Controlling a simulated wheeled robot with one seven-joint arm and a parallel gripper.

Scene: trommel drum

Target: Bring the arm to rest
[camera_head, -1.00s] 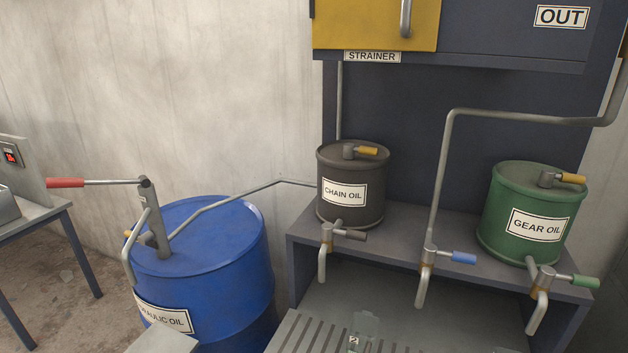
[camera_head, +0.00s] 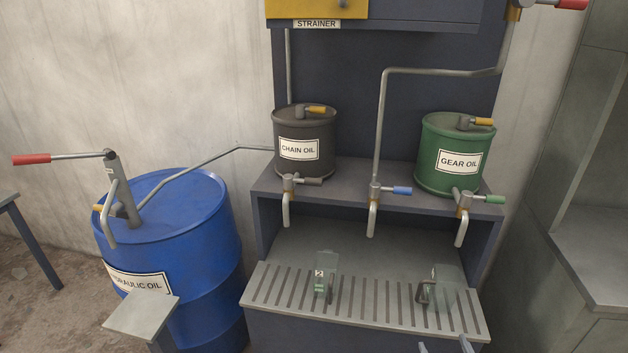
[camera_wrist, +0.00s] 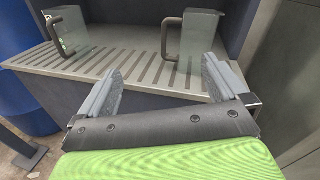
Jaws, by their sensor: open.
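My gripper (camera_head: 445,346) shows only as fingertips at the bottom edge of the head view, in front of the drip tray's right part. In the wrist view my gripper (camera_wrist: 161,78) is open, with nothing between its two grey fingers. The fingers point at the slotted tray (camera_wrist: 135,66), apart from the jugs. Most of my arm is out of view.
Two clear jugs stand on the slotted tray (camera_head: 262,292): a left one (camera_head: 325,283) and a right one (camera_head: 446,292). Taps hang above them. A blue drum (camera_head: 190,245) and small table (camera_head: 142,316) stand left; a grey cabinet (camera_head: 545,265) stands right.

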